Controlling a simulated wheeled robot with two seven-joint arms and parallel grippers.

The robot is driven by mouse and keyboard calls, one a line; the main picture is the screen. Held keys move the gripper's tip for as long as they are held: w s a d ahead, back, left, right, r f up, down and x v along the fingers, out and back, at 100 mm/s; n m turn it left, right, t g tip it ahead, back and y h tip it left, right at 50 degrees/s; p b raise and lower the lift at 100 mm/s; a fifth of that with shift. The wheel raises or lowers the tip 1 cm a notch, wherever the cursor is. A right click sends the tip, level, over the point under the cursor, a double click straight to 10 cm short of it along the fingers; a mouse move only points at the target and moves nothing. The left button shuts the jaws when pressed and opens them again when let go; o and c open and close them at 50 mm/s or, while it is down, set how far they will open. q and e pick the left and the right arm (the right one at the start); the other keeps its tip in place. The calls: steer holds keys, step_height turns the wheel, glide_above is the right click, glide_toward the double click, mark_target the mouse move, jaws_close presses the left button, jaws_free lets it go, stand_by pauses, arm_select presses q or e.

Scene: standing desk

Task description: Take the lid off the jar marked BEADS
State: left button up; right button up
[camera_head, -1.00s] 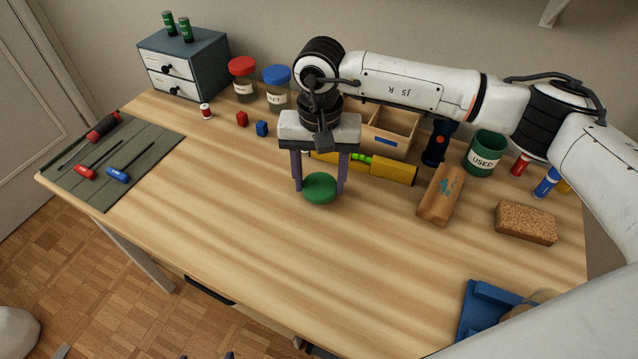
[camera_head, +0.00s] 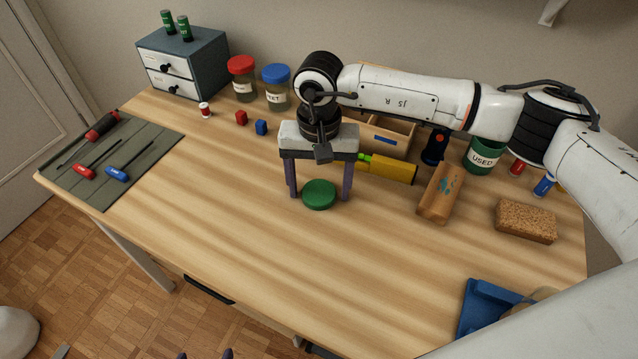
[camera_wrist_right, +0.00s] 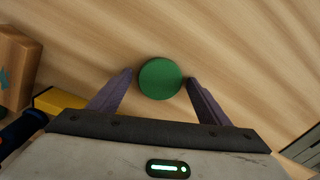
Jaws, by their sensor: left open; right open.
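A round green lid (camera_head: 319,194) lies flat on the bare desktop near the middle. My right gripper (camera_head: 319,195) is open, with its purple fingers on either side of the lid. In the right wrist view the lid (camera_wrist_right: 160,79) sits between the spread fingertips, with a gap on each side. No BEADS label can be read in these views; a jar may be hidden behind my right gripper and arm. My left gripper (camera_head: 205,354) shows only its fingertips at the bottom edge, apart and empty, off the desk's front.
A red-lidded jar (camera_head: 242,79) and a blue-lidded jar (camera_head: 277,89) stand at the back. A wooden bin (camera_head: 391,137), yellow tool (camera_head: 393,169), wooden block (camera_head: 441,194), cork-coloured block (camera_head: 525,221) and green USED cup (camera_head: 484,157) stand right. The front middle of the desk is clear.

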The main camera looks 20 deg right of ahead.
mark_target(319, 191)
step_height(319, 191, up, 12)
steer(key=shift+b, duration=0.35)
